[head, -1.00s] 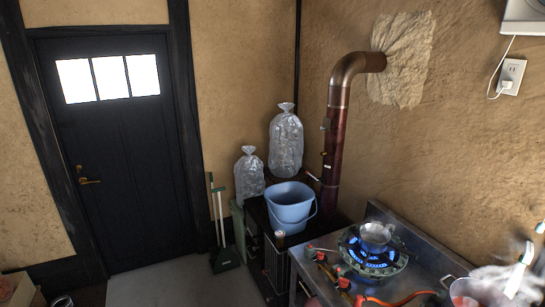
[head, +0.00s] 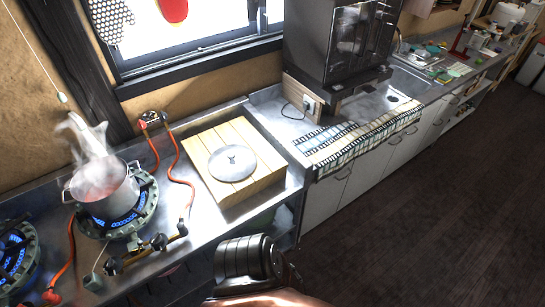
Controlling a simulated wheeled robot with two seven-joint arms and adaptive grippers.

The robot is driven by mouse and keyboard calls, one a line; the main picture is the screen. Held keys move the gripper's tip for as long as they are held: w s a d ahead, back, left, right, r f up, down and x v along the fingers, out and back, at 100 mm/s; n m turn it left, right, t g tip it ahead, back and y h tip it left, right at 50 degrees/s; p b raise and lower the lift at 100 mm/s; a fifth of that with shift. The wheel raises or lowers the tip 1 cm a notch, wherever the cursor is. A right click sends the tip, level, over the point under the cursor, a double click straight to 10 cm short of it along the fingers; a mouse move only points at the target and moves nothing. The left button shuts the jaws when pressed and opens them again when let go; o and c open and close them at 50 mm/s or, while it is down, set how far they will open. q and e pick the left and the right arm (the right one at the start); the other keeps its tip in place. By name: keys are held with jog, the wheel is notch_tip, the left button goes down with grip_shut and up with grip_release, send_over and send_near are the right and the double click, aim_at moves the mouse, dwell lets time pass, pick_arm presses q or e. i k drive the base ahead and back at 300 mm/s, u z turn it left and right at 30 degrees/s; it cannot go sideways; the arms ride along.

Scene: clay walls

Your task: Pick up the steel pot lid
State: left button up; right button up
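The steel pot lid (head: 226,170) is a round, shiny disc with a small knob in its middle. It lies flat on a light wooden slatted board or box (head: 262,180) on the steel counter. A steaming pot (head: 112,196) sits uncovered on a lit gas burner to the left of it. Neither gripper shows in the head view. A dark ribbed link, which looks like part of my arm, comes in at the bottom middle, below and apart from the lid.
A red-orange gas hose (head: 187,178) runs between the burner and the board. Another lit burner (head: 14,258) is at the far left. A dark cabinet-like appliance (head: 332,45) and a checked cloth (head: 345,146) are to the right. Dark wooden floor (head: 440,220) is open at the right.

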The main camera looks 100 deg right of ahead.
aim_at(233, 162)
jog(key=z, duration=1.85)
